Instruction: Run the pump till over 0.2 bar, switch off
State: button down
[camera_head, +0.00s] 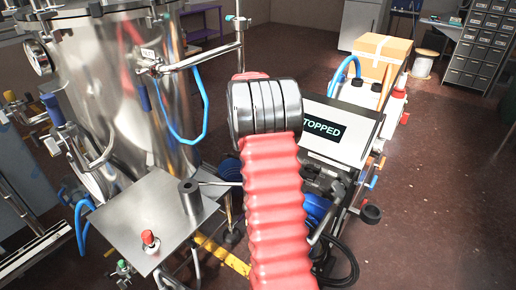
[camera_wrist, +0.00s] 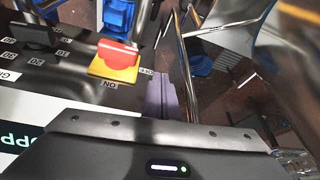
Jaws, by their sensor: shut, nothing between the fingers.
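The pump's control box (camera_head: 345,118) stands right of my red arm in the head view. Its dark display (camera_head: 323,128) shows "TOPPED", the left end covered by my arm. In the wrist view, the box carries a red rotary switch on a yellow plate (camera_wrist: 117,60), with "ON" printed beside it. A black knob (camera_wrist: 32,34) with a number scale is left of the switch. My gripper (camera_wrist: 161,90) is shut and empty, just right of the switch and apart from it in the picture. In the head view my arm hides it. A round gauge (camera_head: 37,57) is at upper left, its reading too small to tell.
A large steel tank (camera_head: 110,85) with pipes and a blue hose (camera_head: 185,135) stands left of my arm. A steel plate (camera_head: 150,215) with a red-topped fitting is in front. A cardboard box (camera_head: 382,60) stands behind the control box. Open floor (camera_head: 450,180) lies right.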

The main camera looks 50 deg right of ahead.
jog(key=w+a+r, duration=0.3)
jog(key=w, duration=0.1)
jog(key=shift+w, duration=0.35)
jog(key=shift+a, duration=0.1)
jog(key=shift+n, duration=0.3)
